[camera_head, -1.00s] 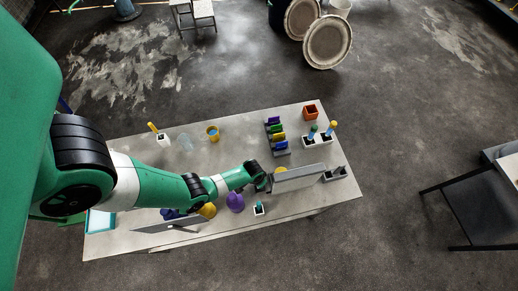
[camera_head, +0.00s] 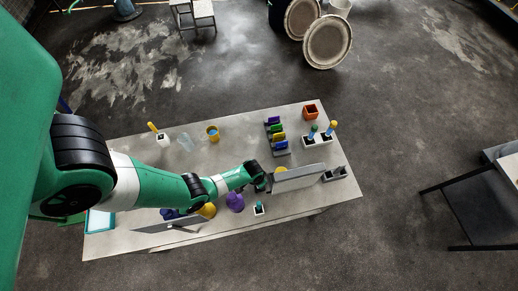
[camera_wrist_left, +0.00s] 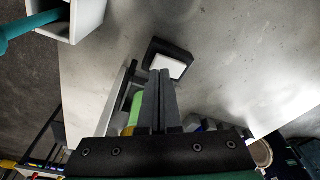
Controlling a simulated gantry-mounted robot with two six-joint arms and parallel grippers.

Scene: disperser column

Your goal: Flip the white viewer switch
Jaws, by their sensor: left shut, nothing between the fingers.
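The white switch (camera_wrist_left: 172,66) is a white rocker set in a black square housing (camera_wrist_left: 157,46) on the table. It shows in the left wrist view just beyond my fingertips. My left gripper (camera_wrist_left: 160,76) is shut and empty. Its tips overlap the near edge of the switch in this view, and I cannot tell whether they touch it. In the head view my left gripper (camera_head: 268,184) is at the left end of a grey upright panel (camera_head: 300,179). I cannot make out the switch there. My right gripper is not in view.
A white square holder (camera_head: 259,209) with a teal stick stands close in front of my left gripper; it also shows in the wrist view (camera_wrist_left: 88,18). A purple object (camera_head: 235,202) stands to the left. Colored blocks (camera_head: 278,137) stand behind. The table beyond the switch is clear.

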